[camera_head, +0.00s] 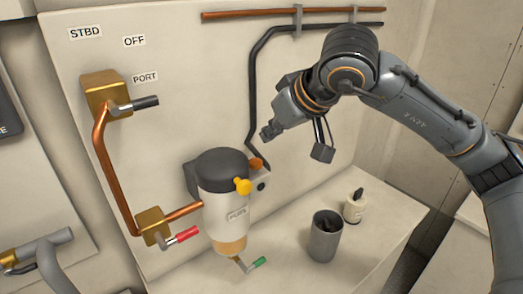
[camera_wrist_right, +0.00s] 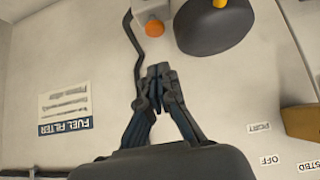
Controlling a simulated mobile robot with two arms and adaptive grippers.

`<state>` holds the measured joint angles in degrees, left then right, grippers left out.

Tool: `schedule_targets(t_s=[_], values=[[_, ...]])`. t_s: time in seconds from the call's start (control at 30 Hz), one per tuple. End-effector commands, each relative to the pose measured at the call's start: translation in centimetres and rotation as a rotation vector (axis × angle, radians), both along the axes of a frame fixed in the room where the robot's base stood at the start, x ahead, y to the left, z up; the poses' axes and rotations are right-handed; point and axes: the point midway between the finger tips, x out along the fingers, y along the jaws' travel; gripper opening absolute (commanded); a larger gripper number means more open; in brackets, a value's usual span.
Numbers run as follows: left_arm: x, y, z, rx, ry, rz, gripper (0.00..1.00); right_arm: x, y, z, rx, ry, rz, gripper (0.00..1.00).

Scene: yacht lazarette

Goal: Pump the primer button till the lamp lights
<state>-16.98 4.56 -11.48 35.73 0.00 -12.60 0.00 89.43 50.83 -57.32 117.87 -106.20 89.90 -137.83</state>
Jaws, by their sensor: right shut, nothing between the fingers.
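The filter (camera_head: 226,205) is a pale cylinder with a dark cap, fixed to the panel in the head view. An orange round knob (camera_head: 256,163), likely the primer button, sits at the cap's right; it also shows in the right wrist view (camera_wrist_right: 154,28). My left gripper is out of view.
A red-handled valve (camera_head: 182,236) and a green-handled drain (camera_head: 255,264) are near the filter. A grey cup (camera_head: 325,238) and a white bottle (camera_head: 354,207) stand on the ledge. A black-handled valve (camera_head: 130,104) and copper pipes (camera_head: 107,165) line the panel.

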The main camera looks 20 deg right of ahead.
Motion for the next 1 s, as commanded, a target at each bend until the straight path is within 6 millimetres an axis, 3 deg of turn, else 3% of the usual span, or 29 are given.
schedule_targets(t_s=[0.3, 1.0], values=[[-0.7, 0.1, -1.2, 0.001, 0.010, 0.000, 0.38, -2.1, -0.7, 2.4, 0.000, -0.001, 0.001, 0.00], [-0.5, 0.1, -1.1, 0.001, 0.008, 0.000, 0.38, -2.1, -0.7, 2.5, 0.000, 0.000, 0.000, 0.00]])
